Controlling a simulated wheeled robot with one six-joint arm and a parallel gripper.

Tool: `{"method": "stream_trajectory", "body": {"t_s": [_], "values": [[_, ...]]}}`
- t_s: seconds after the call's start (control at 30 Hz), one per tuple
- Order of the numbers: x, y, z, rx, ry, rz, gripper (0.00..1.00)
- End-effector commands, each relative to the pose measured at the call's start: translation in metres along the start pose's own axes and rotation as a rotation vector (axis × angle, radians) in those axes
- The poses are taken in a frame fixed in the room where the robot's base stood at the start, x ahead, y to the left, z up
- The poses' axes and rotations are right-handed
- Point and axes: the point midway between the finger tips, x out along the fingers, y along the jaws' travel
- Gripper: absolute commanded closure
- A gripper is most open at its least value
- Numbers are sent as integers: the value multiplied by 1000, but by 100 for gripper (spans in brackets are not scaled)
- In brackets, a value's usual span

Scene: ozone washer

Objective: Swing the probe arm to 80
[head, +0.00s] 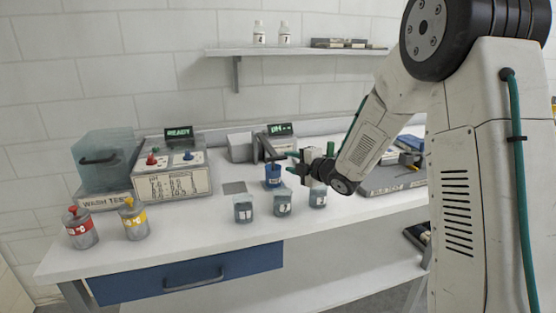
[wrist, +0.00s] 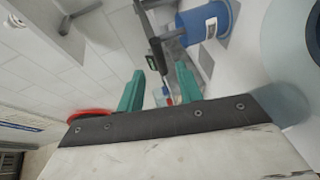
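The pH meter (head: 244,146) stands at the back of the bench, with a lit green display reading "PH". Its dark probe arm (head: 268,150) leans out over a blue cup (head: 273,175). My gripper (head: 291,162) is just right of the probe arm, above the small cups. In the wrist view my gripper (wrist: 160,82) has its two teal fingers spread apart. A thin dark bar with a red tip (wrist: 169,101) shows in the gap between them; I cannot tell whether it touches either finger. The blue cup (wrist: 207,22) lies beyond. No angle scale is readable.
Several small grey-blue cups, including one (head: 243,209), stand in front of the meter. The wash tester (head: 170,172) with its clear lid is at left, behind a red canister (head: 80,229) and a yellow one (head: 134,220). A wall shelf (head: 295,51) hangs above.

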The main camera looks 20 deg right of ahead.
Motion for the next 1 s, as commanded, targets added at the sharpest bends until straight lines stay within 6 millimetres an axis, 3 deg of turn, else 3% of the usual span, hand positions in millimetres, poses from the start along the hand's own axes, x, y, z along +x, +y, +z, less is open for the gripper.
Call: {"method": "stream_trajectory", "body": {"t_s": [0.4, 0.8, 0.93, 1.0], "values": [[62, 0, 0, 2, -1, -1, 64], [71, 1, 0, 3, -3, -1, 64], [70, 0, 0, 3, -3, -1, 100], [70, 0, 0, 3, -3, -3, 100]]}}
